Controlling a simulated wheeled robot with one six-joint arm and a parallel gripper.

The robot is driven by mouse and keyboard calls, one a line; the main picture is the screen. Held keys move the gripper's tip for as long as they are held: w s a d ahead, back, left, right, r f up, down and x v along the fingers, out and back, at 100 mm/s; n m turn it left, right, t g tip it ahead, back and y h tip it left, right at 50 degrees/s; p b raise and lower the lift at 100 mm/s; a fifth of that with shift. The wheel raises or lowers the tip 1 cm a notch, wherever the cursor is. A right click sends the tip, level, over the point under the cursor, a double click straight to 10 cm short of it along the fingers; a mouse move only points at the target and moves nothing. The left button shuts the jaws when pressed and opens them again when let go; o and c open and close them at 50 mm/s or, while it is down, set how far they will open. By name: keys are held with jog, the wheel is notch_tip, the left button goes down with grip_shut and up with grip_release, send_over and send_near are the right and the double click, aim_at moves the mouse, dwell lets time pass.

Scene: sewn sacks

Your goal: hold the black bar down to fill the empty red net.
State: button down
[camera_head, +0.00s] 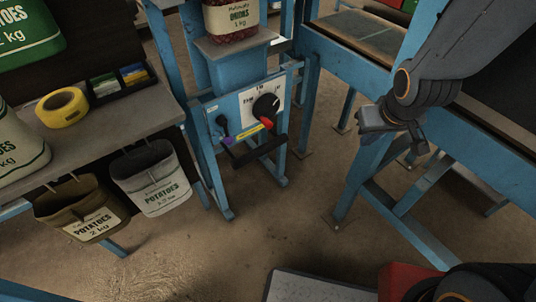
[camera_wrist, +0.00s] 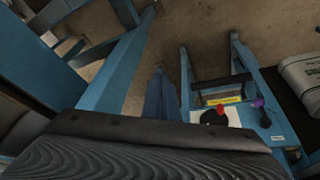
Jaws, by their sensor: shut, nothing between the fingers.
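The black bar (camera_head: 258,151) sits low on the front of the blue filling machine (camera_head: 222,108), below a yellow label. It also shows in the wrist view (camera_wrist: 222,82), between two blue legs. The red net (camera_head: 231,38), with a cream label reading onions 1 kg, stands at the top of the machine, partly cut off by the picture edge; I cannot tell how full it is. My gripper (camera_head: 371,122) is shut and empty, to the right of the bar and apart from it. Its dark ridged part (camera_wrist: 140,150) fills the bottom of the wrist view.
A black dial (camera_head: 266,106) with a red pointer is above the bar. A grey bench (camera_head: 110,125) on the left holds yellow tape (camera_head: 62,107) and potato sacks. A blue conveyor frame (camera_head: 345,60) stands near my arm at right. The floor (camera_head: 270,220) between is clear.

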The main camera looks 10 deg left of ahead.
jog(key=w+a+f+n+t+y+b, duration=0.1)
jog(key=w+a+f+n+y+b, duration=0.1)
jog(key=a+f, duration=0.5)
jog(key=w+a+f+n+t+y+b, duration=0.1)
jog(key=a+f+n+y+b, duration=0.3)
jog(key=a+f+b, duration=0.4)
jog(key=w+a+y, duration=0.1)
jog(key=a, duration=0.6)
jog(key=shift+w+t+y, duration=0.4)
jog(key=shift+a+f, duration=0.1)
jog(key=shift+f, duration=0.05)
jog(key=b, duration=0.2)
send_near(261, 146)
jog(key=w+a, duration=0.2)
jog(key=a, duration=0.1)
jog(key=shift+w+a+f+b, duration=0.1)
jog(key=shift+w+f+b, duration=0.15)
jog(key=shift+f, duration=0.15)
jog(key=shift+w+f+b, duration=0.1)
jog(key=shift+f+b, duration=0.1)
jog(key=shift+f, duration=0.25)
jog(key=shift+w+a+f, duration=0.1)
jog(key=shift+f, duration=0.5)
